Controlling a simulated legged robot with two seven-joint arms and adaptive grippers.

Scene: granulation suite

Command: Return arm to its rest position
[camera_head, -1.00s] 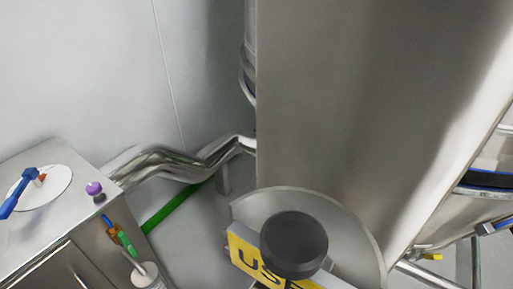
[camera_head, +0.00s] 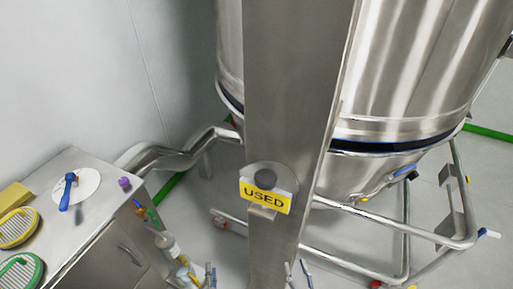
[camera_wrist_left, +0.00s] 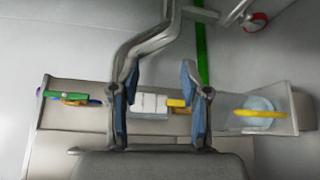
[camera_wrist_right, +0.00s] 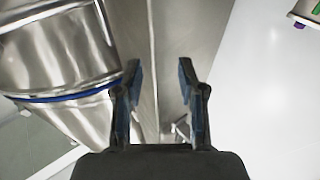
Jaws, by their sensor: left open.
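My left gripper (camera_head: 204,271) shows small at the bottom of the head view, beside the cabinet. In the left wrist view its two blue-padded fingers (camera_wrist_left: 159,75) are spread, with nothing held between them; the cabinet's side holders lie beyond. My right gripper (camera_head: 297,269) is at the bottom of the head view, just right of the steel column (camera_head: 285,90). In the right wrist view its fingers (camera_wrist_right: 160,70) stand apart and empty, facing the column and vessel. Most of both arms is out of view.
A steel cabinet (camera_head: 72,222) with a white disc, blue-handled tool and sieves on top stands at the left. A yellow USED sign (camera_head: 264,196) hangs on the column. A large steel vessel (camera_head: 410,80) on a tubular frame (camera_head: 380,225) fills the right. Open floor shows far right.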

